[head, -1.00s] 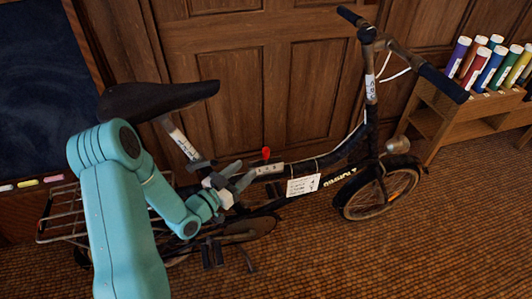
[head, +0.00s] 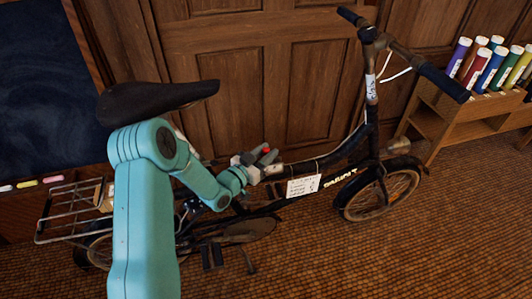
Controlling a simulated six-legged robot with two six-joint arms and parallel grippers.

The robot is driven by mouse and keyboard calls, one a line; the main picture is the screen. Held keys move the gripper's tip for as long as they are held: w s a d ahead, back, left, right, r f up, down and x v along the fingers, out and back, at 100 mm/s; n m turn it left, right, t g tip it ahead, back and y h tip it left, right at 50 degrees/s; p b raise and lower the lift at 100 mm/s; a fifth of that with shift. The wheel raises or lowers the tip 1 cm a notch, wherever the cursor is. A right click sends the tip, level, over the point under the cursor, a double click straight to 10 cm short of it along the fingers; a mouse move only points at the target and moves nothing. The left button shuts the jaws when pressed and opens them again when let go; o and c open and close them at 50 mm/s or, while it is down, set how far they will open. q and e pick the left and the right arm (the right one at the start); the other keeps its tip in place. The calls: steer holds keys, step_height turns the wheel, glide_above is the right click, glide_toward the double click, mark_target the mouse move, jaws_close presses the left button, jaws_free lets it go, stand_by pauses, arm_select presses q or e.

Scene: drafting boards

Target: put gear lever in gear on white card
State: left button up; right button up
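The gear lever with a red knob (head: 266,151) stands on the frame of a black bicycle (head: 345,153), at about the middle of the head view. The white card (head: 303,186) with small writing hangs on the frame just right of the lever; its text is too small to read. My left gripper (head: 268,157) is at the lever, with its fingers around or beside the red knob. The fingers hide most of the lever and its numbered plate. I cannot tell whether they touch the knob. My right gripper is not in view.
The bicycle's saddle (head: 155,99) is above my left arm, and its handlebar (head: 400,52) rises at the right. A wooden door (head: 285,65) stands close behind. A shelf (head: 455,125) with several coloured tubes is at the far right. The floor in front is clear.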

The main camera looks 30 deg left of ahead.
arm_select(q)
jaws_close()
steer(key=shift+w+d+r+m+g, duration=0.1)
steer(key=shift+w+d+m+g, duration=0.2)
steer(key=shift+w+d+g, duration=0.15)
steer(key=shift+w+d+f+m+g+y, duration=0.3)
steer(key=shift+w+d+m+g, duration=0.25)
steer(key=shift+g, duration=0.3)
steer(key=shift+w+d+f+m+g+y, duration=0.3)
steer(key=shift+w+m+g+y, duration=0.15)
steer(key=shift+g, duration=0.45)
steer(key=o, duration=0.8)
jaws_free()
